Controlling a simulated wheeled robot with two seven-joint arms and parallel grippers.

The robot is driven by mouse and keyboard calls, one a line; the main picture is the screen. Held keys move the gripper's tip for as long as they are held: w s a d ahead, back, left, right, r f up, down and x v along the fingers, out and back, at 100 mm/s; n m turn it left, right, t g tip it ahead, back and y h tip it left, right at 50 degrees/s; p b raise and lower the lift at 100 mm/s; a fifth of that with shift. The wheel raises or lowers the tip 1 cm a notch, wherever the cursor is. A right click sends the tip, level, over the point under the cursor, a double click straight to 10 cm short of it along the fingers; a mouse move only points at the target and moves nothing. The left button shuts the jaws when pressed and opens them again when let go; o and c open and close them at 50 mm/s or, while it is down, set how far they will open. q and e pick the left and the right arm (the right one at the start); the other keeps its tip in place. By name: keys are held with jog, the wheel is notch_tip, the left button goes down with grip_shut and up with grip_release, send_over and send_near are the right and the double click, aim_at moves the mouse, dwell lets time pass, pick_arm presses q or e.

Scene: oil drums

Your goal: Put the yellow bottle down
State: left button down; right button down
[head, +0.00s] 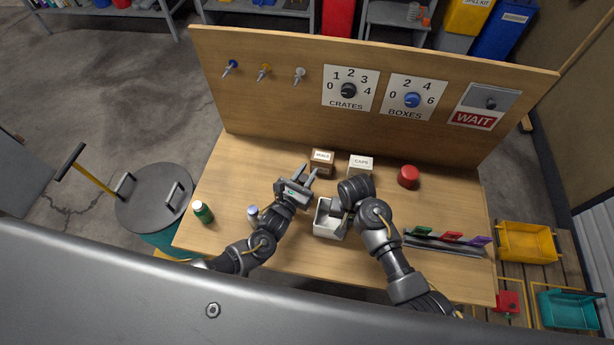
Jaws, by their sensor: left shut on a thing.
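My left gripper (305,172) is over the middle of the wooden workbench (250,165), near a small brown box with a white label (321,163). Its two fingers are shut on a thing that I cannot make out. I see no yellow bottle in this view. A green bottle with a white cap (203,212) stands at the bench's left edge. A small pale bottle with a bluish cap (252,214) stands beside my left forearm. My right gripper (343,228) is mostly hidden under its own wrist, over a white open bin (324,226).
A CAPS box (361,166) and a red round object (408,177) stand toward the back. A rack of coloured pieces (445,242) lies at the right. An upright panel with dials and pegs closes the back.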

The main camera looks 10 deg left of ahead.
pick_arm(q)
jog(key=shift+f, duration=1)
jog(key=shift+f, duration=0.15)
jog(key=c, duration=1.1)
grip_release()
jog(key=shift+c, duration=0.2)
